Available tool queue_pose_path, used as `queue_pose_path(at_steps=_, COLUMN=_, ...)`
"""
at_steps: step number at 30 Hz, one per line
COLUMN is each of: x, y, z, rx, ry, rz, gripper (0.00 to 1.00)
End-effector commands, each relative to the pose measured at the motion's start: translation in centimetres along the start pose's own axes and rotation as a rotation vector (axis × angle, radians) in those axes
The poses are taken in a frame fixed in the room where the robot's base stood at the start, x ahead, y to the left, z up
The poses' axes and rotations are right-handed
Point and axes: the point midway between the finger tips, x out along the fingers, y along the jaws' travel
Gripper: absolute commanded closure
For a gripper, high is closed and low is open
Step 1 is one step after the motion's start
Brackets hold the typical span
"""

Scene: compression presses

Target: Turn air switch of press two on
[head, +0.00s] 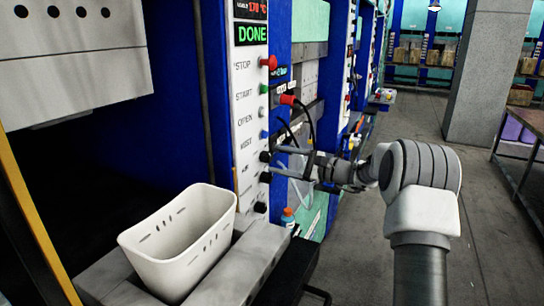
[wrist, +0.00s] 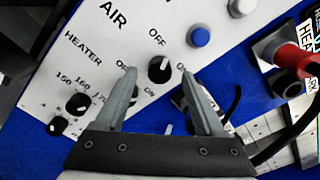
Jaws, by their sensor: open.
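The air switch is a black round knob (wrist: 160,70) with a white mark, on the white control panel (wrist: 75,72) beside the AIR label. Its mark points up towards OFF; the ON label is partly hidden by my right finger. My gripper (wrist: 156,77) is open, with one fingertip on each side of the knob and a visible gap to it. In the head view my gripper (head: 274,160) reaches the panel (head: 247,105) from the right, near the black air knob (head: 265,157). The heater knob is mostly hidden behind my left finger.
A blue button (wrist: 199,37) and a red connector (wrist: 292,58) with a dark cable are close to my fingers. A temperature dial (wrist: 56,126) is at lower left. A white bin (head: 180,245) stands left of the panel. The floor (head: 400,130) to the right is open.

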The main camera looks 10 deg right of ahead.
Motion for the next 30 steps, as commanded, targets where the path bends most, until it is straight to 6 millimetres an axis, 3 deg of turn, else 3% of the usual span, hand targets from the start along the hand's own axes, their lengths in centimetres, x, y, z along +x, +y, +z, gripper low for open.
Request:
queue_pose_path(at_steps=6, x=2.5, y=0.0, z=0.0, rx=0.000, ry=0.000, rz=0.001, gripper=0.29)
queue_pose_path(at_steps=17, x=3.0, y=0.0, z=0.0, rx=0.000, ry=0.001, rz=0.000, gripper=0.29)
queue_pose_path(at_steps=27, x=3.0, y=0.0, z=0.0, rx=0.000, ry=0.000, rz=0.000, gripper=0.88)
queue_pose_path(at_steps=29, x=3.0, y=0.0, z=0.0, rx=0.000, ry=0.000, rz=0.000, gripper=0.99)
queue_pose_path(at_steps=30, x=3.0, y=0.0, z=0.0, rx=0.000, ry=0.000, rz=0.000, gripper=1.00)
